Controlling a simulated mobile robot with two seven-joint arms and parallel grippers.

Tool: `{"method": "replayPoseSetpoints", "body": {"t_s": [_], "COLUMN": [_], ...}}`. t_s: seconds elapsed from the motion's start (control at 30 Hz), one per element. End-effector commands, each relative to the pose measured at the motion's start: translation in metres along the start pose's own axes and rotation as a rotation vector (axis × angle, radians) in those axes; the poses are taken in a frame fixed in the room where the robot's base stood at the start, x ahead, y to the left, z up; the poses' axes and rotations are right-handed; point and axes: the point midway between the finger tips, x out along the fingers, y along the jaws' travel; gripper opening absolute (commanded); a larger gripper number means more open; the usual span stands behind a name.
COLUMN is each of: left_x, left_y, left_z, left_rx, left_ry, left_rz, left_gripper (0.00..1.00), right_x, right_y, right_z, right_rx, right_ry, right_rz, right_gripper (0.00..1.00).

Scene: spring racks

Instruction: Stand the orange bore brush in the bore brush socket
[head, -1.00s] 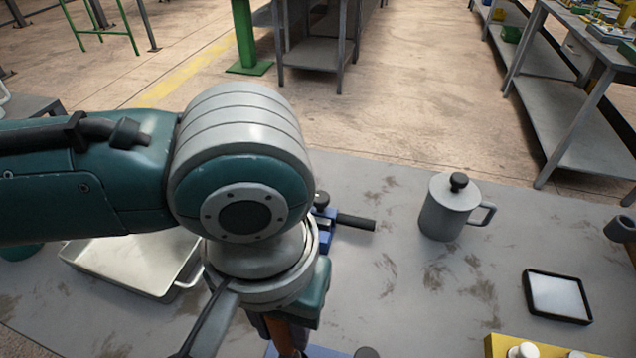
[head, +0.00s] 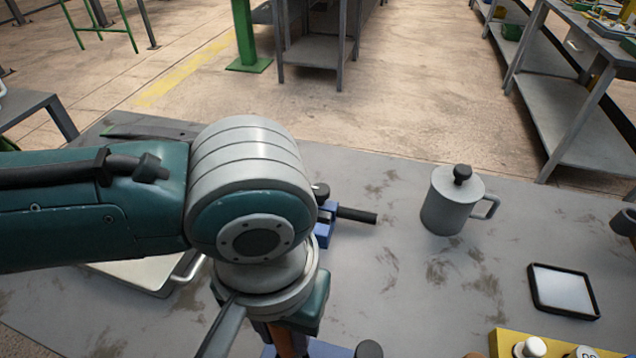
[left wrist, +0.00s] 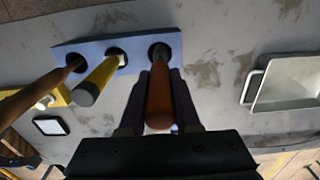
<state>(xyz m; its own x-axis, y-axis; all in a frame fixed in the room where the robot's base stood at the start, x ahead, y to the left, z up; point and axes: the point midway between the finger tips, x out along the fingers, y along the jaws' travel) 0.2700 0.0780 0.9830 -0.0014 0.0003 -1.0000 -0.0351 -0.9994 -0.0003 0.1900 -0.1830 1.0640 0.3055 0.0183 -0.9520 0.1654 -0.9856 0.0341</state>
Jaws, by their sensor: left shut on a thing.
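The orange bore brush (left wrist: 160,103) is gripped between the fingers of my left gripper (left wrist: 159,100), its rounded handle end toward the wrist camera. Its far end overlaps the right-hand dark hole (left wrist: 158,50) of a blue block (left wrist: 135,46); I cannot tell how far it is inside. A yellow handle (left wrist: 101,80) and a brown handle (left wrist: 48,88) stand at the other two holes. In the head view my left gripper (head: 289,345) is mostly hidden by my wrist; a bit of the orange brush (head: 285,336) shows. My right gripper is not in view.
A yellow block (head: 503,343) is at the bottom edge. A blue clamp-like tool (head: 325,225) is behind my wrist. A metal tray (head: 140,275) lies under my arm.

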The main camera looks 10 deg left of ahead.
Motion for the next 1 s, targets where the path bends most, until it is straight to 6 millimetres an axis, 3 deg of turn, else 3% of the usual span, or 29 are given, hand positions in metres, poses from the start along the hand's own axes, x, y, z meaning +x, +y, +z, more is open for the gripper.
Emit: {"method": "replayPoseSetpoints", "body": {"t_s": [0.47,1.0], "left_x": [0.002,0.023], "left_y": [0.000,0.000], "left_z": [0.000,0.000], "left_rx": [0.000,-0.001], "left_ry": [0.000,0.000], "left_rz": [0.000,0.001], "left_gripper": [0.00,0.00], "right_x": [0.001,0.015], "right_y": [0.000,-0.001], "right_z": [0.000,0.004], "right_rx": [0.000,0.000], "right_ry": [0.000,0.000], "right_rz": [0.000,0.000], "right_gripper": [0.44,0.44]}}
